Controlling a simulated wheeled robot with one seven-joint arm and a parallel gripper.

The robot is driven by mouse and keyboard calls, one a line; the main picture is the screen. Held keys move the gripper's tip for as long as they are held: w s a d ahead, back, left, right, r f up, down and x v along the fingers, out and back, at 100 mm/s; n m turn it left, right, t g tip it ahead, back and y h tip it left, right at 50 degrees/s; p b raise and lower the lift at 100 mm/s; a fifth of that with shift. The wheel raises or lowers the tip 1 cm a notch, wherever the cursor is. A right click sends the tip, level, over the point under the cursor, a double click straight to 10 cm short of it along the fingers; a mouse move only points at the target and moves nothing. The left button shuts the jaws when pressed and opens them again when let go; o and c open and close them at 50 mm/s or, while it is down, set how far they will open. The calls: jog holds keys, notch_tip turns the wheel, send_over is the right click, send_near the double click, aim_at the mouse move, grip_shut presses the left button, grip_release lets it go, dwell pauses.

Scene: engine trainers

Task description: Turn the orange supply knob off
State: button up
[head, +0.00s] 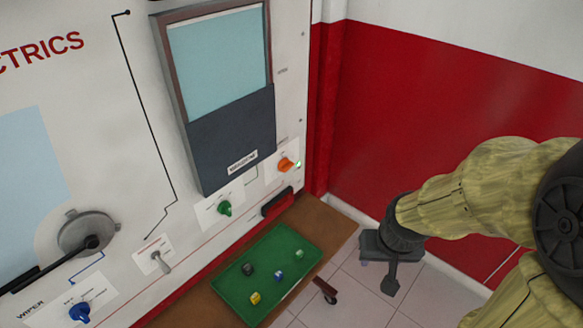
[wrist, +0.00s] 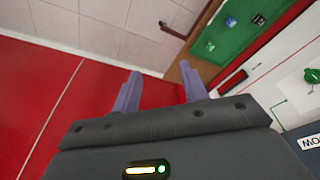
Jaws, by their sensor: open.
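The knob does not show in the wrist view. My gripper (head: 378,265) hangs to the right of the panel and apart from it, over the tiled floor in the picture. In the wrist view my gripper (wrist: 158,90) has its two fingers spread, with nothing between them.
A green knob (head: 224,208), a toggle switch (head: 162,262) and a blue knob (head: 80,312) are on the same panel (head: 120,190). A green tray (head: 232,290) with several small parts lies on a brown shelf below. A red wall (head: 420,110) stands to the right.

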aim_at(290, 167)
jog(key=o, duration=0.3)
jog(key=shift+w+f, duration=0.1)
jog(key=shift+w, duration=0.05)
jog(key=shift+o, duration=0.7)
jog(key=w+d+f+n+t+b, duration=0.1)
jog(key=w+f+n+t+b, duration=0.1)
jog(key=w, duration=1)
jog(key=shift+f+t+b, duration=0.65)
jog(key=shift+t+b, duration=0.1)
jog(key=shift+t, duration=0.35)
jog(key=w+a+f+n+t+y+b, duration=0.2)
jog(key=w+a+f+n+y+b, duration=0.1)
jog(key=w+y, duration=0.4)
jog(key=w+a+f+n+t+y+b, duration=0.2)
jog(key=w+a+f+n+y+b, duration=0.1)
jog(key=w+a+n+y+b, duration=0.2)
jog(key=w+y, duration=0.2)
jog(key=shift+w+a+n, duration=0.3)
jog(key=shift+a, duration=0.05)
jog(key=shift+f, duration=0.1)
jog(key=p+x, duration=0.1)
jog(key=x, duration=0.7)
jog(key=p+x, duration=0.1)
jog(key=x, duration=0.8)
jog(key=shift+w+a+p, duration=0.15)
jog(key=shift+w+p, duration=0.05)
jog(key=shift+p, duration=0.1)
